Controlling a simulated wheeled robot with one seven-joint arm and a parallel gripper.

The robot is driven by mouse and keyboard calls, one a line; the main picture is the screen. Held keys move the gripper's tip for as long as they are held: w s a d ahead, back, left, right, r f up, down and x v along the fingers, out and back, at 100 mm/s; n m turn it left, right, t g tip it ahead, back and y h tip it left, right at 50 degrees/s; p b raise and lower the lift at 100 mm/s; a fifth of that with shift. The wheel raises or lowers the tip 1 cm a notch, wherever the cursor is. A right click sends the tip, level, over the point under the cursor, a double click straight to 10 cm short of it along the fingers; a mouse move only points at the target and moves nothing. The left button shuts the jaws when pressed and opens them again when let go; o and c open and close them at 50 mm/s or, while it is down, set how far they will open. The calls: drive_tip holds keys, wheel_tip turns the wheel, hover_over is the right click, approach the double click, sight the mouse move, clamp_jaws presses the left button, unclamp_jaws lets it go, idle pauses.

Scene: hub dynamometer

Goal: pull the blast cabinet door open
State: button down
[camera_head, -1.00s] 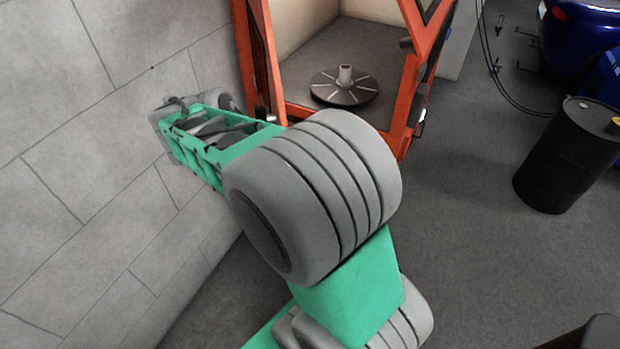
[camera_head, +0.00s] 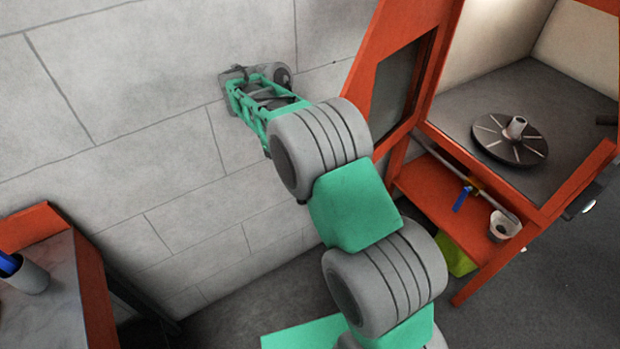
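The orange-framed blast cabinet (camera_head: 575,205) stands at the right of the head view. Its chamber shows through the front, with a slotted round turntable (camera_head: 492,149) on the grey floor inside. An orange panel with a dark window (camera_head: 398,88) stands at its left side; I cannot tell whether this is the door or a side wall. My gripper (camera_head: 236,80) is at the far end of my green and grey arm, in front of the block wall, left of the cabinet and apart from it. Its fingers are too small and partly hidden to judge. I see nothing held.
The grey block wall (camera_head: 150,110) fills the left. An orange-edged bench (camera_head: 62,275) is at lower left. Floor at lower right is clear.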

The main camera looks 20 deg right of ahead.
drive_tip(key=shift+w+a, duration=0.1)
drive_tip(key=shift+w, duration=0.15)
drive_tip(key=c, duration=1.4)
unclamp_jaws()
drive_tip(key=p+v, duration=0.8)
drive_tip(key=shift+p, duration=0.4)
drive_tip(key=shift+s+f, duration=0.1)
